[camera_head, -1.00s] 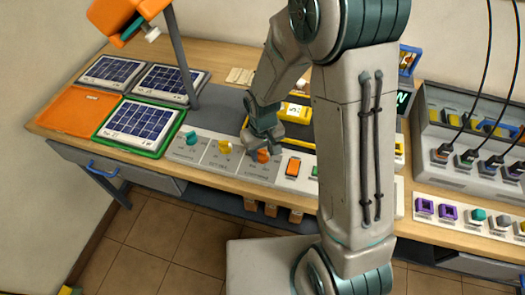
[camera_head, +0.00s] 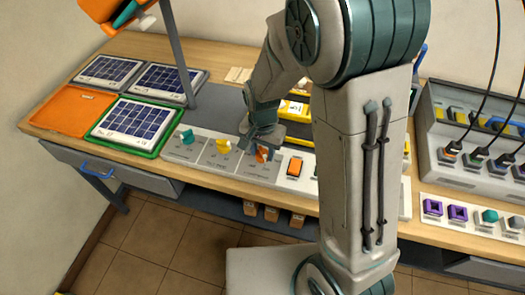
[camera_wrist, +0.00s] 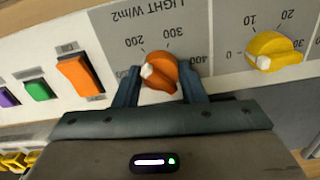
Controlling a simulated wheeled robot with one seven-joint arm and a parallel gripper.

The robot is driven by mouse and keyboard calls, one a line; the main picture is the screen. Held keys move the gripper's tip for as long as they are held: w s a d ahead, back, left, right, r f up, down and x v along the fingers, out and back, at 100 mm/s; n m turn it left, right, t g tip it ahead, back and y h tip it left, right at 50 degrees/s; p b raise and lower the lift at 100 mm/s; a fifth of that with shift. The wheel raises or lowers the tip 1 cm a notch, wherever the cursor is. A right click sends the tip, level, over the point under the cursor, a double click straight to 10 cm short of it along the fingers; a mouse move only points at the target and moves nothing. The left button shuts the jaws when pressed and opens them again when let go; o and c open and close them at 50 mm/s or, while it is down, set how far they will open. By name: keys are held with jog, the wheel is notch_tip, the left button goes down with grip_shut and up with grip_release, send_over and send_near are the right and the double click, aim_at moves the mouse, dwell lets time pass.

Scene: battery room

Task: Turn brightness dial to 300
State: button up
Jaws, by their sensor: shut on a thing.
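The orange dial (camera_wrist: 160,72) sits on a grey panel marked LIGHT W/m2 (camera_wrist: 150,17). Its scale shows 200, 300 and 400 around the knob. The dial's white mark is on its left side, nearer the 200 than the 300. My gripper (camera_wrist: 160,86) is shut on the dial, one finger on each side of it. In the head view, my gripper (camera_head: 263,147) covers part of the orange dial (camera_head: 262,155).
A yellow dial (camera_wrist: 274,52) is beside it, with a teal dial (camera_head: 186,137) farther left in the head view. An orange switch (camera_wrist: 80,76) is on the other side. Solar panels (camera_head: 138,122) lie at the left of the bench.

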aim_at(263, 151)
jog(key=m+p, duration=0.1)
jog(key=m, duration=0.5)
jog(key=shift+r, duration=0.15)
jog(key=m+p, duration=0.2)
jog(key=m, duration=0.2)
jog(key=shift+m, duration=0.3)
jog(key=shift+m+p, duration=0.9)
jog(key=shift+m, duration=0.4)
jog(key=o, duration=1)
notch_tip(263, 151, up, 14)
jog(key=shift+f, duration=0.2)
